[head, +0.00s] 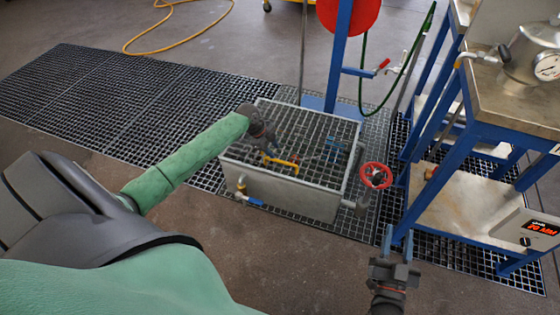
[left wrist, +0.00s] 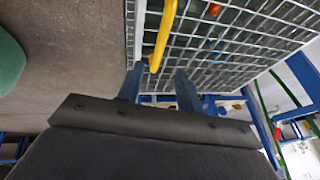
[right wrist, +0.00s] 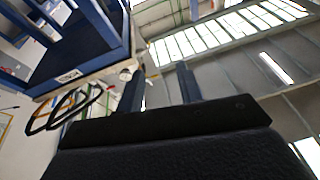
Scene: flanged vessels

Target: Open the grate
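The grate (head: 318,128) is a metal grid lying flat on top of a grey rectangular box (head: 290,193). A yellow handle (head: 284,162) sits at the grate's near side. It also shows in the left wrist view (left wrist: 164,35), where its near end lies at the gap between the fingertips, closer to the left-hand finger. My left gripper (left wrist: 160,82) is open at the handle; I cannot tell whether a finger touches it. In the head view my left gripper (head: 270,149) is above the near part of the grate. My right gripper (head: 397,243) is open and empty, away from the grate.
A red handwheel (head: 375,175) is at the box's right side, and a small blue-handled valve (head: 250,200) is at its front. A blue-framed steel bench (head: 460,195) stands at right. A blue post (head: 339,50) rises behind the box. Floor grating (head: 100,100) extends left.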

